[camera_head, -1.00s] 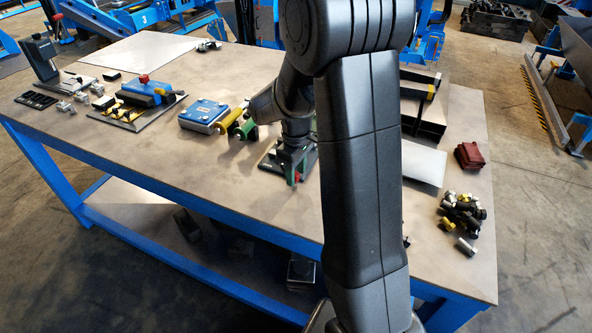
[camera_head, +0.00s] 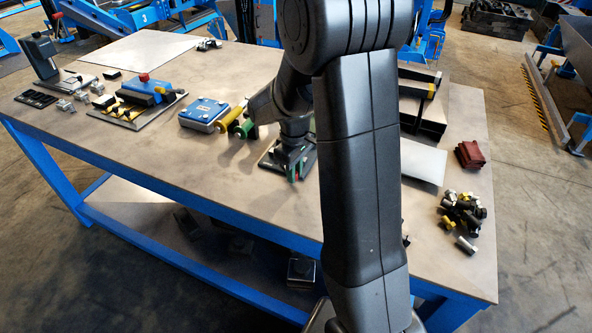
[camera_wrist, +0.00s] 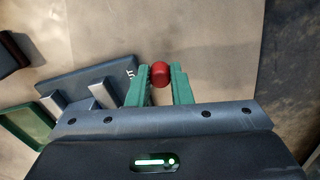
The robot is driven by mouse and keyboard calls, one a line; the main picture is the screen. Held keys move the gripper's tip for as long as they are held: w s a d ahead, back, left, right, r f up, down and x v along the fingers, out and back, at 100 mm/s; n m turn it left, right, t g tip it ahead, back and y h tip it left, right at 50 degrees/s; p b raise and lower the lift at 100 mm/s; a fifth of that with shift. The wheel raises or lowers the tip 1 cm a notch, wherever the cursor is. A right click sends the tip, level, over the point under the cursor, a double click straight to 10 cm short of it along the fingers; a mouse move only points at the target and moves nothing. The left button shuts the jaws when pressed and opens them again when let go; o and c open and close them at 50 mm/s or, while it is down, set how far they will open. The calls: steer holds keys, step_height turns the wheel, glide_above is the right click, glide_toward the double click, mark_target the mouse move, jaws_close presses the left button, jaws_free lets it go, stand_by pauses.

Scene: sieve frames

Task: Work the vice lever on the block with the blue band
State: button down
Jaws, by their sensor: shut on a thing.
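My gripper (camera_wrist: 160,82) has green fingers, shut on a round red knob (camera_wrist: 160,71) in the wrist view. The knob's stem and whatever it joins are hidden by the fingers and wrist. Beside the left finger lies a dark base plate (camera_wrist: 85,82) with a small white mark and two grey metal pieces standing on it. In the head view my gripper (camera_head: 292,168) is low at the dark plate (camera_head: 269,161) near the bench's front, partly behind my arm.
To the left on the bench (camera_head: 300,214) are a blue-topped box (camera_head: 203,112), yellow and green cylinders, and a blue fixture (camera_head: 148,90) with a red knob. To the right lie a pale sheet (camera_head: 425,164), red blocks (camera_head: 470,154) and loose bolts (camera_head: 462,213). The front left bench is clear.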

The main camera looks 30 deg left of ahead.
steer(key=s+a+m, duration=0.1)
steer(key=m, duration=0.1)
steer(key=s+a+m, duration=0.1)
steer(key=a+m, duration=0.1)
steer(key=shift+s+m+b, duration=0.15)
steer(key=shift+m+b, duration=0.15)
steer(key=shift+b, duration=0.1)
steer(key=a+m, duration=0.1)
steer(key=m, duration=0.1)
steer(key=s+a+m, duration=0.1)
steer(key=a+m, duration=0.1)
steer(key=shift+m, duration=0.3)
steer(key=a+m, duration=0.1)
steer(key=m, duration=0.1)
steer(key=a+m, duration=0.2)
steer(key=shift+w+a+m, duration=0.2)
steer(key=shift+a+m, duration=0.05)
steer(key=shift+m, duration=0.05)
steer(key=shift+w+a+r+m, duration=0.1)
steer(key=shift+w+a+m, duration=0.1)
steer(key=shift+a+m, duration=0.35)
steer(key=shift+w+a+m, duration=0.2)
steer(key=shift+a+m, duration=0.1)
steer(key=shift+m, duration=0.35)
steer(key=shift+w+a+m, duration=0.3)
steer(key=shift+a+m, duration=0.1)
steer(key=shift+m, duration=0.3)
steer(key=shift+w+a+m, duration=0.3)
steer(key=shift+a+m, duration=0.1)
steer(key=shift+m, duration=0.3)
